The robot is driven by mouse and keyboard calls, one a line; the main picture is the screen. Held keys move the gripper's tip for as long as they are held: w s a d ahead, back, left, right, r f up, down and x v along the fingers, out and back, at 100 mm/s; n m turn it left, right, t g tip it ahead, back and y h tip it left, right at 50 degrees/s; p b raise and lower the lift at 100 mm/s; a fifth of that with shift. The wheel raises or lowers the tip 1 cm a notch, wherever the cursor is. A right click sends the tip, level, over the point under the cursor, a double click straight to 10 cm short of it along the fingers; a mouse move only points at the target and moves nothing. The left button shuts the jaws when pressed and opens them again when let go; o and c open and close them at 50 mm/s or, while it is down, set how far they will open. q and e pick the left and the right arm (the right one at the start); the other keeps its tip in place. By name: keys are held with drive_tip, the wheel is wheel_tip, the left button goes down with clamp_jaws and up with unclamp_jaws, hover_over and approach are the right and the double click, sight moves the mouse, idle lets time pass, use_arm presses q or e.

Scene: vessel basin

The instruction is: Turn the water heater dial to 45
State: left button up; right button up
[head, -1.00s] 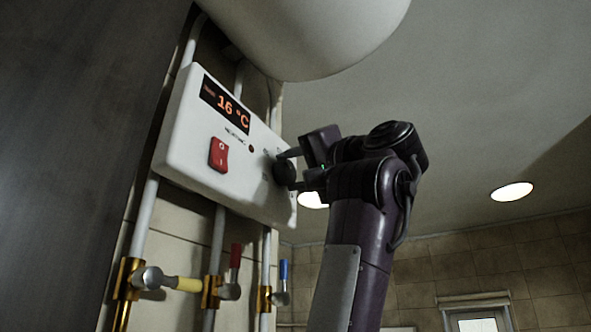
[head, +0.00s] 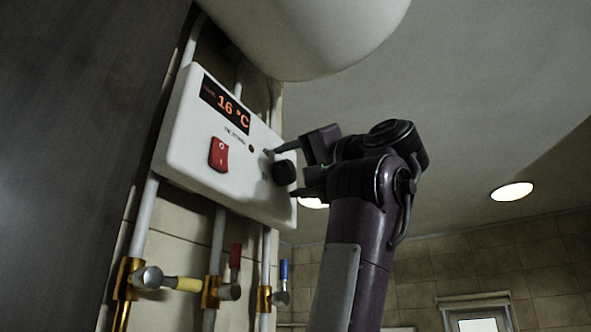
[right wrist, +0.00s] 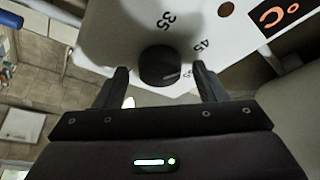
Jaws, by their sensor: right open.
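The white water heater control box (head: 185,135) hangs on the wall, its display (head: 226,103) reading 16 °C. The black dial (head: 285,172) sits at the box's right end. In the right wrist view the dial (right wrist: 160,66) has a pale mark on its lower right side, with printed numbers 35 and 45 near it. My right gripper (head: 288,170) is open, its fingers on either side of the dial; in the right wrist view the gripper (right wrist: 160,80) shows gaps between both fingers and the dial. My left gripper is not in view.
A red rocker switch (head: 219,155) is on the box left of the dial. Pipes with brass valves run below, with a yellow handle (head: 186,284), a red handle (head: 235,256) and a blue handle (head: 284,270). A white tank (head: 310,35) hangs above.

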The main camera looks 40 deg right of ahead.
drive_tip(key=b+v, duration=0.3)
drive_tip(key=v, duration=0.4)
drive_tip(key=shift+s+b, duration=0.3)
drive_tip(key=shift+s, duration=0.1)
drive_tip(key=shift+f, duration=0.1)
